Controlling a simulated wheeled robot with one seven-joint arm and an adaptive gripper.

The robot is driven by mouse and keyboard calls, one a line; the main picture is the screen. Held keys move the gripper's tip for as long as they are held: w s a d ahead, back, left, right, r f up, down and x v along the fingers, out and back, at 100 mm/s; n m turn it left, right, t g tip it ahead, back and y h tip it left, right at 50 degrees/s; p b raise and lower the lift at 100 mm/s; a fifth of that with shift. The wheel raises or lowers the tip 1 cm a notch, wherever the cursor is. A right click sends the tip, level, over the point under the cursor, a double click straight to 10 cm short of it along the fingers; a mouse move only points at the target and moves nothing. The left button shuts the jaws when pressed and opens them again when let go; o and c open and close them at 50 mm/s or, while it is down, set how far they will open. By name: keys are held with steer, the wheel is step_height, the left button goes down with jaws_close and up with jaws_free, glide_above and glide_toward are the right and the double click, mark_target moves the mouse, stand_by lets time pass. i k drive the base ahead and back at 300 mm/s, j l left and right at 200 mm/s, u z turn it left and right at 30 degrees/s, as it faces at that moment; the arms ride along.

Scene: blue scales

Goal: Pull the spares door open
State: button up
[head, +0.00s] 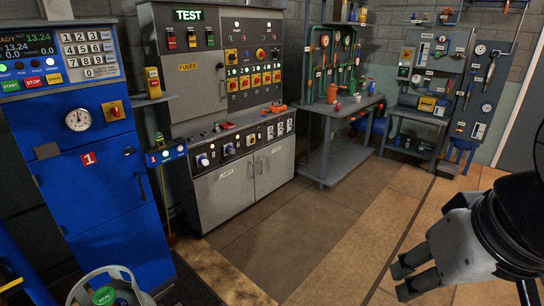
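A grey test bench (208,70) stands left of centre. Its lower front has two shut doors with small white labels, too small to read. The left door (222,192) has a vertical handle near its right edge, and the right door (274,170) has one near its left edge, so the handles sit side by side. I cannot tell which is the spares door. My gripper (402,281) is at the lower right, over the floor, its fingers pointing left. The fingers look apart with nothing between them. It is far from both doors and touches nothing.
A grey workbench (340,112) and a tool panel (440,80) stand at the back. The floor (300,240) between my gripper and the doors is clear.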

mark_target(274, 164)
steer(key=i+u, duration=0.15)
steer(key=i, duration=0.4)
steer(key=i+u, duration=0.1)
steer(key=i, duration=0.5)
steer(key=i+l+u, duration=0.15)
steer(key=i, duration=0.4)
steer(key=i+l+u, duration=0.1)
steer(key=i, duration=0.45)
steer(key=i+l+u, duration=0.15)
steer(key=i+l, duration=0.15)
steer(key=i, duration=0.25)
steer(key=i+l+u, duration=0.1)
steer(key=i+l, duration=0.15)
steer(key=i, duration=0.3)
steer(key=i+l+u, duration=0.15)
steer(key=i+l, duration=0.15)
steer(key=i, duration=0.2)
